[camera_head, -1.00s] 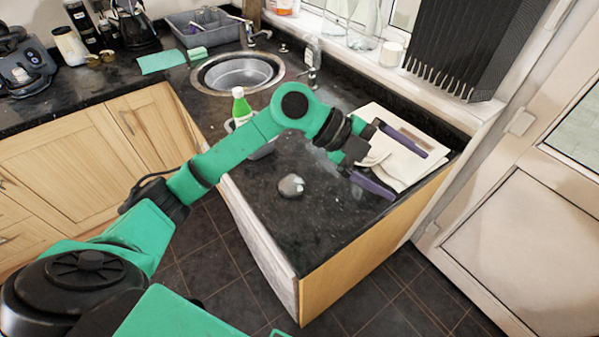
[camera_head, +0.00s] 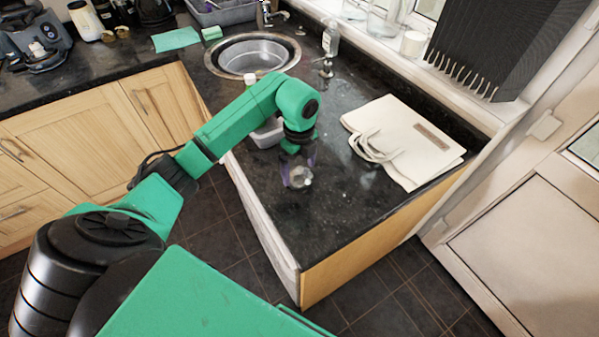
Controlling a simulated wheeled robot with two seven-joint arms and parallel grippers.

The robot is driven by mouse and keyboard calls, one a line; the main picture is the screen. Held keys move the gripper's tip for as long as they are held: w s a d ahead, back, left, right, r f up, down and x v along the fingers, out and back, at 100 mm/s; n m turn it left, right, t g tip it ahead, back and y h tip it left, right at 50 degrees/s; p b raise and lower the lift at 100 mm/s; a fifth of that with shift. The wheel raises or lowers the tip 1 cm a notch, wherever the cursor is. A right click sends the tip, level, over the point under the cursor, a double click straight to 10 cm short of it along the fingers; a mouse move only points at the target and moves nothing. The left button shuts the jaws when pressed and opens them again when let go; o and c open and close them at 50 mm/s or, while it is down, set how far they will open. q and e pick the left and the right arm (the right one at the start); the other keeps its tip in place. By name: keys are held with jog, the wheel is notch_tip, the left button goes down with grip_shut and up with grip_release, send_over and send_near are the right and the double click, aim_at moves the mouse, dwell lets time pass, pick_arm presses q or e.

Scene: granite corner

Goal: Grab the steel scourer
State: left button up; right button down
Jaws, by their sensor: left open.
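The steel scourer (camera_head: 301,177) is a small round silvery lump on the black granite counter (camera_head: 330,220), in the middle of the head view. My left gripper (camera_head: 298,176) points down over it, with its purple fingers open on either side of the scourer. The fingertips look close to the counter, but I cannot tell whether they touch the scourer. The wrist hides the area just behind it. My right gripper is not in view.
A cream tote bag (camera_head: 415,145) lies flat to the right. A round steel sink (camera_head: 250,58) is behind. A grey container (camera_head: 267,135) sits behind my left forearm, mostly hidden. A soap bottle (camera_head: 331,38) stands near the tap. The counter's front area is clear.

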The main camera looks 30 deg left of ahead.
pick_arm(q)
jog(key=shift+f, duration=0.95)
jog(key=c, duration=1.1)
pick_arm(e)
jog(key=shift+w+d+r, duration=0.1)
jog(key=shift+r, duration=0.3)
